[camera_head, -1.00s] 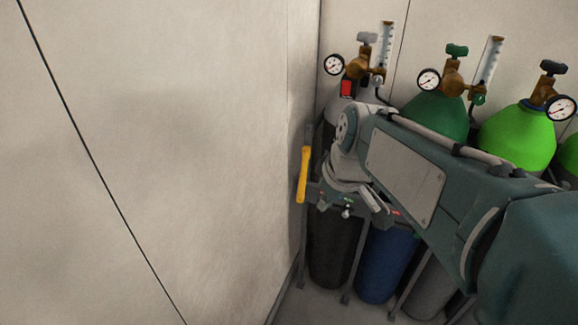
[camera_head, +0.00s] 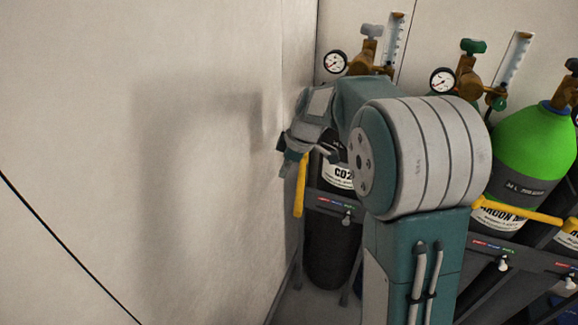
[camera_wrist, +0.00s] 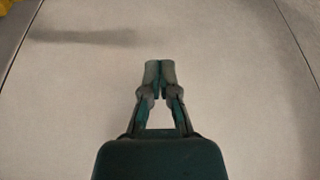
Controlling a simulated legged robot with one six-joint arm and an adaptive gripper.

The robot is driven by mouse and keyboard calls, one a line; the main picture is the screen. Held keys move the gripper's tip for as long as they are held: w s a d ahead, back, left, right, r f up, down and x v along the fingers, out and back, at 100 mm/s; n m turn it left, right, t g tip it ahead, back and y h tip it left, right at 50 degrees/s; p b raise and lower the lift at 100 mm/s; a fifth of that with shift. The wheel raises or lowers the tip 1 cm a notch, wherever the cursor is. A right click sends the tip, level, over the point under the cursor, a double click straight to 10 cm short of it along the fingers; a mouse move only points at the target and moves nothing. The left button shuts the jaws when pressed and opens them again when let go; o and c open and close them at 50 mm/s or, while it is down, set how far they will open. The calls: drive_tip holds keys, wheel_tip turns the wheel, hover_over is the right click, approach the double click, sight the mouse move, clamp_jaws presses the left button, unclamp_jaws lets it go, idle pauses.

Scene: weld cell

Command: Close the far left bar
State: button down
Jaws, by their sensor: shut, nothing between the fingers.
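The far left bar is a yellow bar (camera_head: 301,186) at the left end of the cylinder rack, beside the left wall. It points steeply up and down and stands out from the rack, not across the black CO2 cylinder (camera_head: 331,240). My gripper (camera_head: 284,160) is between the wall and the rack, by the bar's upper end, which it partly hides. I cannot tell whether they touch. In the wrist view my gripper (camera_wrist: 160,66) is shut and empty, in front of a pale surface. A small yellow piece (camera_wrist: 5,6) shows in that view's top left corner.
The pale wall (camera_head: 100,130) is close on the left of my gripper. Another yellow bar (camera_head: 517,215) lies across the bright green cylinder (camera_head: 535,150) on the right. Gauges and valves stand above the cylinders. My arm hides the rack's middle.

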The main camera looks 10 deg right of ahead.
sight(301, 183)
wheel_tip(301, 183, down, 7)
drive_tip(key=d, duration=0.2)
drive_tip(key=shift+s+r, duration=0.15)
drive_tip(key=shift+s, duration=0.15)
idle(0.3)
